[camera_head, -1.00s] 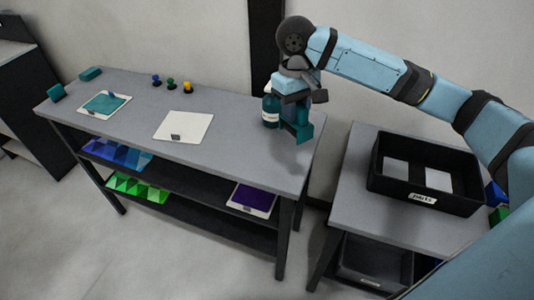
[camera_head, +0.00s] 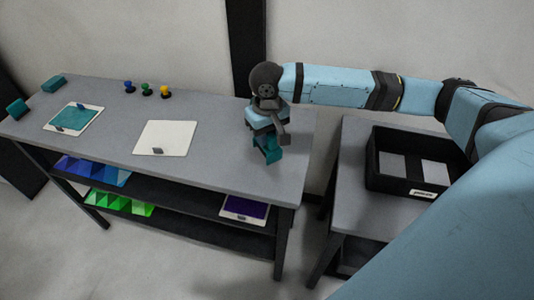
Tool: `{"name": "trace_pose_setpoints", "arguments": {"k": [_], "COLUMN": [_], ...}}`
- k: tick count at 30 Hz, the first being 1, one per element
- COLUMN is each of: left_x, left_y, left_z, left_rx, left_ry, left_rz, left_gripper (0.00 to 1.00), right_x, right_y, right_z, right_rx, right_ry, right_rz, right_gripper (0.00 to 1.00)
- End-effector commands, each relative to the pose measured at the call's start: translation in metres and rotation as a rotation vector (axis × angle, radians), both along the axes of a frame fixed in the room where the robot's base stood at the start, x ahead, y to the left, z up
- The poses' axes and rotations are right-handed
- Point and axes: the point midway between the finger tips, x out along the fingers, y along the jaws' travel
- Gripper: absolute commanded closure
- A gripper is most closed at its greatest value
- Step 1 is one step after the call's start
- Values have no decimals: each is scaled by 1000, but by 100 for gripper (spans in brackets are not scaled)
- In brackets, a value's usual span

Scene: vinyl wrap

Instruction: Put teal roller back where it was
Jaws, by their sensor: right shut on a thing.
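My right gripper (camera_head: 266,138) points down over the right end of the grey workbench (camera_head: 205,158). It is shut on a teal object, which looks like the teal roller (camera_head: 268,152). The roller is at or just above the bench top; I cannot tell whether it touches. The gripper hides its upper part. The teal bottle seen earlier by the gripper is now mostly or wholly hidden. Two other teal blocks lie at the bench's left end, one at the back (camera_head: 54,83) and one nearer the front (camera_head: 17,108). My left gripper is not in view.
A white panel (camera_head: 164,138) and a teal-covered panel (camera_head: 75,117) lie on the bench. A black bin (camera_head: 390,182) sits on the right table (camera_head: 365,215). Bench space between panel and gripper is clear.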

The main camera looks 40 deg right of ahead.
Motion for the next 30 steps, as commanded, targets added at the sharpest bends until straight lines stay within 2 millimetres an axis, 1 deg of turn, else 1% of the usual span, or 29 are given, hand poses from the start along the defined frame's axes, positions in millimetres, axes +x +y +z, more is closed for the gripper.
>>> {"name": "trace_pose_setpoints", "arguments": {"k": [1,3,11,15,18,26,30], "left_x": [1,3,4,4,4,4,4], "left_y": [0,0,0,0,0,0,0], "left_z": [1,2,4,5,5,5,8], "left_rx": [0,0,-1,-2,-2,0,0], "left_ry": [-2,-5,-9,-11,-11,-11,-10], "left_rz": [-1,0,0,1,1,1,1], "left_gripper": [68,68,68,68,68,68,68], "right_x": [0,0,0,0,0,0,0], "right_y": [0,0,0,0,0,0,0], "right_z": [-10,-21,-41,-62,-73,-75,-78], "right_rx": [0,0,0,-1,0,0,0], "right_ry": [2,1,1,1,1,-1,0], "right_rz": [-1,1,0,-1,0,0,0], "right_gripper": [95,95,95,95,95,95,94]}}
